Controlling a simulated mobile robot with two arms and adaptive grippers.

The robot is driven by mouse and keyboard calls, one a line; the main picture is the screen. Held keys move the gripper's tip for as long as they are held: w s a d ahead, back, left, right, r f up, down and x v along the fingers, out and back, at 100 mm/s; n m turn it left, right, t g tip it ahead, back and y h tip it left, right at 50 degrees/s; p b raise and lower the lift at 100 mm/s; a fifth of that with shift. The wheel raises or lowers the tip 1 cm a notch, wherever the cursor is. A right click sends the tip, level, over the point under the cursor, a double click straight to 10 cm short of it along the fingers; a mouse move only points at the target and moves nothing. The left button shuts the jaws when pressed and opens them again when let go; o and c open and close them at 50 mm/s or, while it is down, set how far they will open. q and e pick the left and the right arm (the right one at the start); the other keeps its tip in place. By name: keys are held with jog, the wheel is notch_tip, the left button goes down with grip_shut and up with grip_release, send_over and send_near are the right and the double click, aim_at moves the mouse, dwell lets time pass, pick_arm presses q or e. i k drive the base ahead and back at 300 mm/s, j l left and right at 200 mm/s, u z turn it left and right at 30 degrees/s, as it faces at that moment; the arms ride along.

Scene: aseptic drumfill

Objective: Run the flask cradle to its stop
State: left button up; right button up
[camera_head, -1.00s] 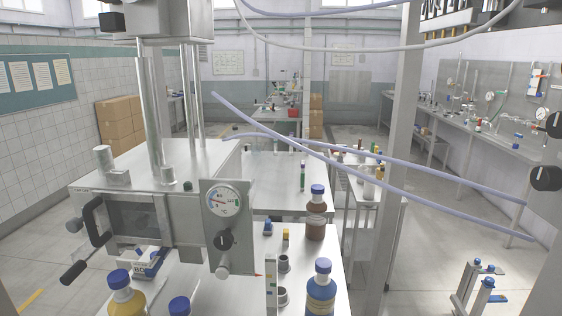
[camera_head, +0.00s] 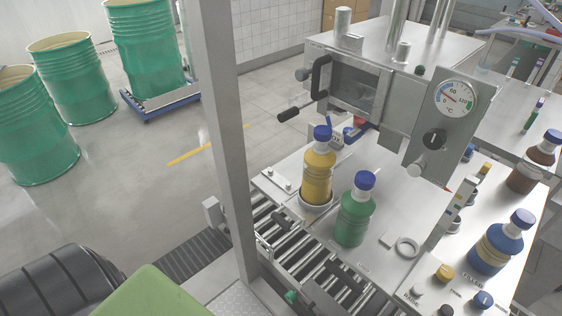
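A yellow flask (camera_head: 317,180) with a blue cap stands upright in a pale round holder (camera_head: 316,205) on the steel bench, beside the roller track. This holder looks like the flask cradle; its stop cannot be made out. A green flask (camera_head: 354,218) with a blue cap stands to its right, nearer me. An empty pale ring (camera_head: 407,248) lies on the bench further right. Neither of my grippers is in view.
A steel cabinet with a dial gauge (camera_head: 455,98) stands behind the flasks. A blue-yellow bottle (camera_head: 496,245) and knobs are at right. A grey post (camera_head: 222,130) rises left of the bench. Green drums (camera_head: 145,50) stand far left. Open floor lies between.

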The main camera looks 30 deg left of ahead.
aim_at(304, 215)
jog(key=u, duration=1)
